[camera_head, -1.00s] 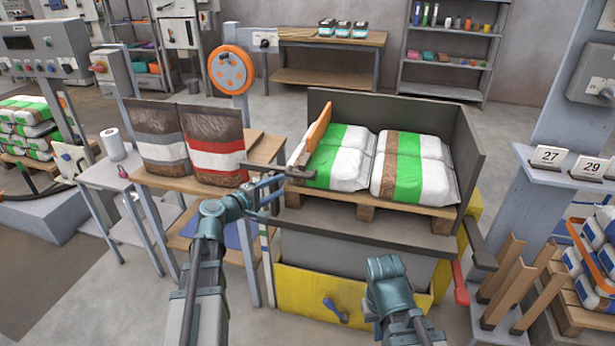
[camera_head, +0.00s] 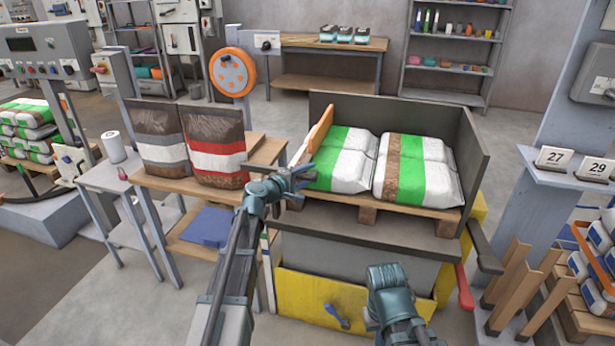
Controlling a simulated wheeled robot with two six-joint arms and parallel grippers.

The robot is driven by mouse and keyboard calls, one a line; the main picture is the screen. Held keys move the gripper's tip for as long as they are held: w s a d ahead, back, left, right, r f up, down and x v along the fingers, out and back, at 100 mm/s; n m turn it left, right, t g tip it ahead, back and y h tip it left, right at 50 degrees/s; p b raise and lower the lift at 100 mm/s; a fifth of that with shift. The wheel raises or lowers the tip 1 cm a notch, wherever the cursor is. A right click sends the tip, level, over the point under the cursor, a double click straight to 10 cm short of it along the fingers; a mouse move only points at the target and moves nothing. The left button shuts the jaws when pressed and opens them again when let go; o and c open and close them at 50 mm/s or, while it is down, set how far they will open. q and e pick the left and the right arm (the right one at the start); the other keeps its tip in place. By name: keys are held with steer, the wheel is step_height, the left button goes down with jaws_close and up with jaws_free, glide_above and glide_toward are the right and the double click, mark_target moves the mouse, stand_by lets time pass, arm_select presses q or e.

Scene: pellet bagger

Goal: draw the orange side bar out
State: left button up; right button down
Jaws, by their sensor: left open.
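The orange side bar (camera_head: 320,128) stands tilted along the left edge of the pallet bay, beside the green and white bags (camera_head: 341,160). Its lower end runs down to a grey end piece behind my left gripper. My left gripper (camera_head: 298,177) is open, at the near left corner of the pallet, in front of the bar's lower end. I cannot tell whether it touches the bar. My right gripper (camera_head: 388,282) is low in front of the yellow base, seen from behind; its fingers are hidden.
Dark panels (camera_head: 471,168) close the back and right of the bay. A wooden table (camera_head: 262,150) with two upright bags is close on the left. A red lever (camera_head: 464,287) sticks out at the right of the yellow base (camera_head: 305,298).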

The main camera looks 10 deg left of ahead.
arm_select(q)
jaws_close()
stand_by(1.5)
